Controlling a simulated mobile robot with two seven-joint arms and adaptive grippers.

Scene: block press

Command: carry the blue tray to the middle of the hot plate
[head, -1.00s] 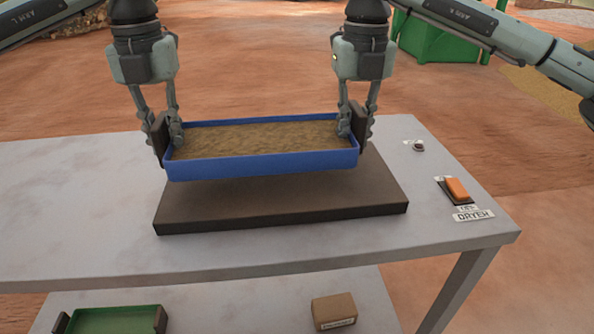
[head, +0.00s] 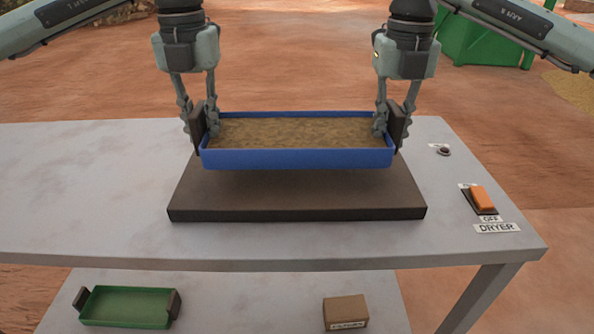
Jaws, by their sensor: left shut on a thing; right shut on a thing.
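The blue tray (head: 296,159), filled with brown sandy material, hangs level above the dark hot plate (head: 296,203). A gap and shadow show between the tray and the plate. The tray sits over the plate's middle and back part. My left gripper (head: 202,130) is shut on the tray's left handle. My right gripper (head: 391,124) is shut on the tray's right handle.
An orange switch (head: 482,198) with OFF and DRYER labels is on the table (head: 90,190), right of the plate. A small round knob (head: 443,151) is behind it. A green tray (head: 128,307) and a brown box (head: 345,312) lie on the lower shelf.

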